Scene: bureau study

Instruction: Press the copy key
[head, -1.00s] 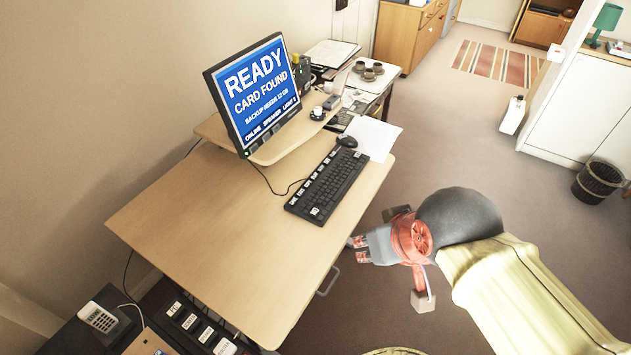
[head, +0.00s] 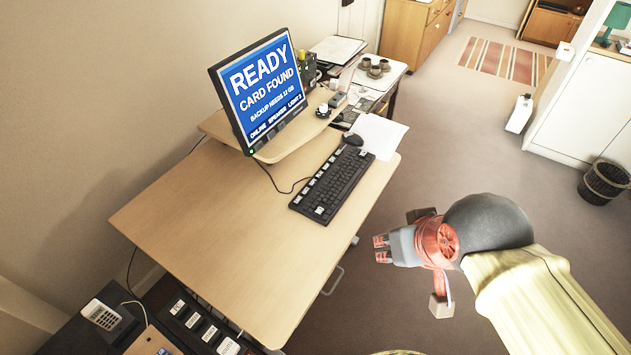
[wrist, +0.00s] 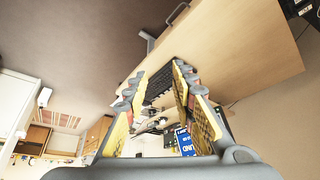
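A black keyboard (head: 333,184) lies on the desk (head: 225,220) near its right edge. White labelled keys run along its left side and one light key (head: 320,210) sits at its near corner. The labels are too small to read, so I cannot tell which is the copy key. The monitor (head: 262,92) reads "READY CARD FOUND". My gripper (head: 382,249) is off the desk's right edge, apart from the keyboard and empty. In the wrist view its fingers (wrist: 156,84) stand apart, with the keyboard (wrist: 159,86) seen between them.
A mouse (head: 353,140) and paper (head: 378,135) lie beyond the keyboard. A dark unit with labelled white keys (head: 210,333) and a phone (head: 101,314) stand at the lower left. The desk's near part is bare. Open floor lies right of the desk.

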